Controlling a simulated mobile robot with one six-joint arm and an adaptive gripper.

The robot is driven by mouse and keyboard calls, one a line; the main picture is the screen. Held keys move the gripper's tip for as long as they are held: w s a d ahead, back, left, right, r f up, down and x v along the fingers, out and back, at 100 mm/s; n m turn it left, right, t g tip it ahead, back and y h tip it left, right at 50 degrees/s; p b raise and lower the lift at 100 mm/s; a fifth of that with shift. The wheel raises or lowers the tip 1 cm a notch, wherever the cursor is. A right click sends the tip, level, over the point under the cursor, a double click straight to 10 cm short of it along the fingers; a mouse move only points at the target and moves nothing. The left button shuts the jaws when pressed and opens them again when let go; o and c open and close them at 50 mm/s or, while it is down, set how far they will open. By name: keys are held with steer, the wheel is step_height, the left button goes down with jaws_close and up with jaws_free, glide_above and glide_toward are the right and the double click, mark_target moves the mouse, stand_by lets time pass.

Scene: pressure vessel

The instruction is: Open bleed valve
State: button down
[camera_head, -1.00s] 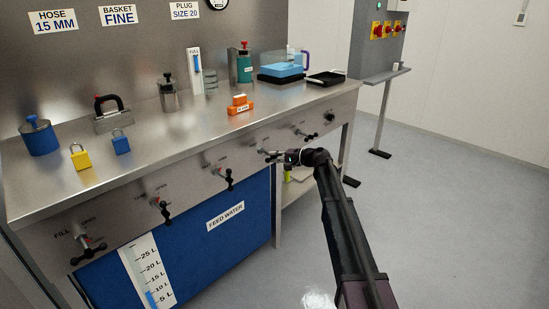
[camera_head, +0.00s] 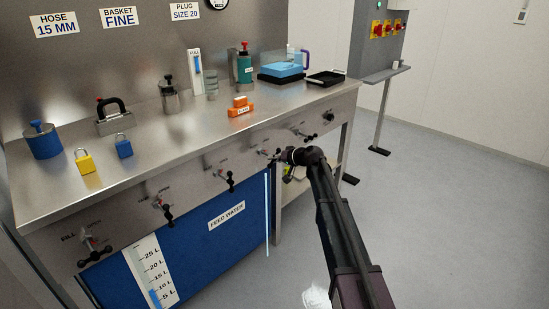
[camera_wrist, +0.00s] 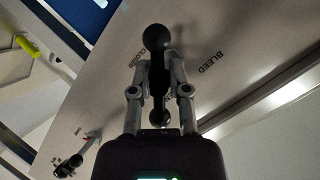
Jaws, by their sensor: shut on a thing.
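The bleed valve's black handle (camera_wrist: 156,38), with ball ends, lies between my gripper's fingers (camera_wrist: 159,72) in the wrist view. My gripper is shut on it, one finger on each side. The printed word BLEED (camera_wrist: 208,62) is on the steel panel to its right, and CLOSED shows at its upper left. In the head view my gripper (camera_head: 284,156) is at the bench's front panel, and my wrist hides most of the handle. A thin pale-blue vertical streak (camera_head: 267,215), like running water, hangs below the valve.
Other black-handled valves line the front panel, including FILL (camera_head: 95,252) at far left and one (camera_head: 304,134) right of my gripper. A blue feed water tank (camera_head: 205,250) is below.

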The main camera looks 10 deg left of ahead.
steer(key=n+t+h, duration=0.1)
steer(key=n+t, duration=0.1)
steer(key=n, duration=0.1)
steer(key=shift+w+d+h, duration=0.1)
steer(key=shift+h, duration=0.3)
steer(key=n+t+h, duration=0.1)
steer(key=n, duration=0.1)
steer(key=shift+w+n+t, duration=0.1)
steer(key=shift+n+t, duration=0.2)
steer(key=shift+t, duration=0.1)
steer(key=shift+w, duration=0.1)
steer(key=c, duration=0.6)
jaws_free()
steer(key=shift+c, duration=0.2)
